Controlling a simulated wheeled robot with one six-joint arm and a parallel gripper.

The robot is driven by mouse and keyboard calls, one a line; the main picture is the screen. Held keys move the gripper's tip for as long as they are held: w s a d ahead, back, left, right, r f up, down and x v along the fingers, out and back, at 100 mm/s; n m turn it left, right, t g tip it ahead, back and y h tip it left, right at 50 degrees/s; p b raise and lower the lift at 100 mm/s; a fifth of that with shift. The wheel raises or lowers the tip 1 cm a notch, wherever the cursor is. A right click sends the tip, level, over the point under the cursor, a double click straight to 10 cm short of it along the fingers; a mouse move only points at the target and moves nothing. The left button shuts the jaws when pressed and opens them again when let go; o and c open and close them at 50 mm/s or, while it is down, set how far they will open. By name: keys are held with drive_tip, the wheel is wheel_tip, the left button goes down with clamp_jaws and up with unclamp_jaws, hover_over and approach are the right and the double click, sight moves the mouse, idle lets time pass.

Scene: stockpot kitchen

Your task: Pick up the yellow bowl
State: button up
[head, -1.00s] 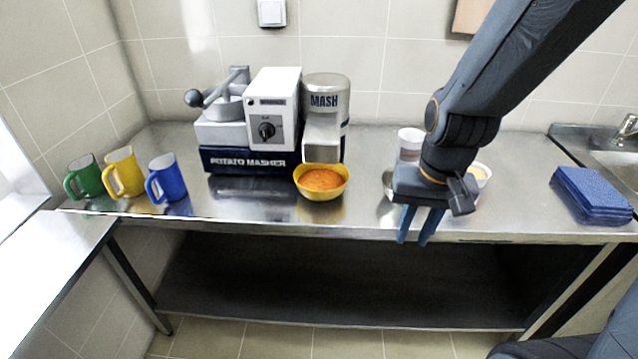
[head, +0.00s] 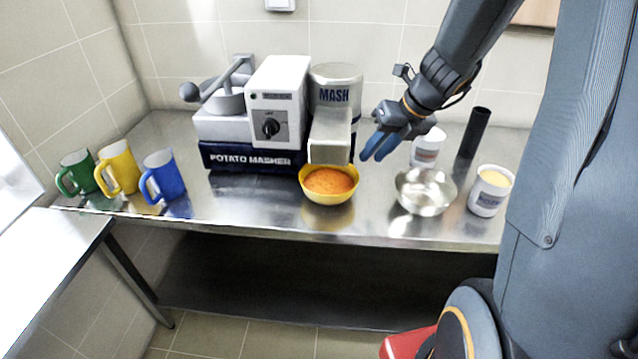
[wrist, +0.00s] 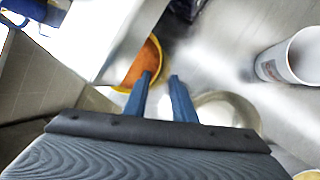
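The yellow bowl (head: 328,196) stands upright on the steel counter, under the spout of the potato masher, with orange mash in it. It also shows in the wrist view (wrist: 157,62), beyond my fingertips and partly hidden by the masher. My gripper (head: 372,150) is in the air to the right of the bowl and above it, apart from it. Its two blue fingers are spread with nothing between them, as the wrist view (wrist: 158,82) shows.
The potato masher (head: 270,117) stands behind the bowl. A metal bowl (head: 425,192), a white tub (head: 427,150), a white cup (head: 490,192) and a black cylinder (head: 474,133) are to the right. Green, yellow and blue mugs (head: 163,176) stand left. The counter (head: 250,213) is clear left of the bowl.

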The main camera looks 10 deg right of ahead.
hover_over(357, 191)
drive_tip(key=shift+f, duration=3.5)
clamp_jaws()
